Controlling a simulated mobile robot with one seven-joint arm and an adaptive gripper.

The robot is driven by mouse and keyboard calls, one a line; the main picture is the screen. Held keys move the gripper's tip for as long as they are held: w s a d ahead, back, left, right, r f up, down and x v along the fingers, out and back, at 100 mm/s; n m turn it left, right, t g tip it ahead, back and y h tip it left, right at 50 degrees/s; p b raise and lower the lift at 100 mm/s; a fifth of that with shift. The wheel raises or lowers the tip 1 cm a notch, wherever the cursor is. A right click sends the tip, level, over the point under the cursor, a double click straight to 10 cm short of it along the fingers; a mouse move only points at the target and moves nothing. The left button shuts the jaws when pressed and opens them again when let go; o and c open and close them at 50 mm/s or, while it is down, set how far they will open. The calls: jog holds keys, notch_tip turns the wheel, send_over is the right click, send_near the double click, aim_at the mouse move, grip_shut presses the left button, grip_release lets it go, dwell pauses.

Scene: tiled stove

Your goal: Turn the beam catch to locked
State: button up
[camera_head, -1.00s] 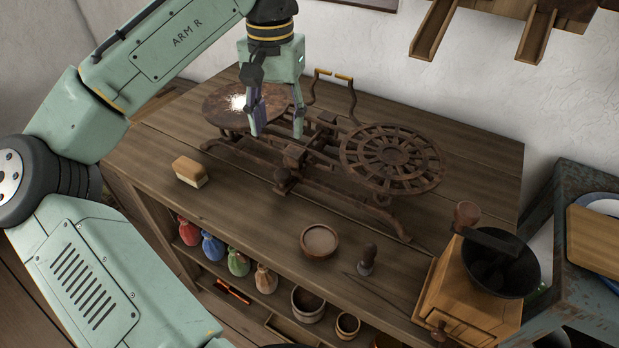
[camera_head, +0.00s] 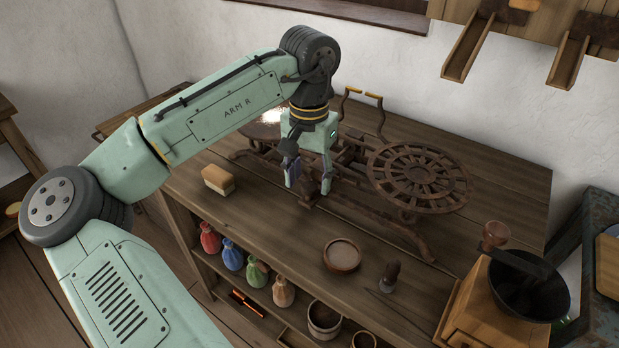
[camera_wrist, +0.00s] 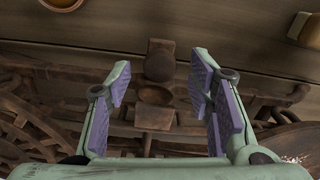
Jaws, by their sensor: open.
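A rusty iron balance scale (camera_head: 368,205) stands on the wooden bench. Its brown block and rounded knob, which look like the beam catch (camera_wrist: 159,62), show in the wrist view between my fingertips. In the head view my fingers partly hide this part. My gripper (camera_head: 308,184) points down at the middle of the scale, its fingers apart. In the wrist view my gripper (camera_wrist: 162,75) has its purple pads on either side of the catch, with a gap on both sides. I cannot tell whether the catch sits at locked.
A slotted round pan (camera_head: 420,180) is right of my gripper. A brush-like block (camera_head: 218,181), a small round dish (camera_head: 342,255) and a dark-handled tool (camera_head: 390,275) lie in front. A coffee grinder (camera_head: 500,295) stands at the right corner. Coloured sacks (camera_head: 232,255) sit on the shelf below.

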jog(key=shift+f, duration=0.65)
jog(key=shift+c, duration=0.6)
grip_shut()
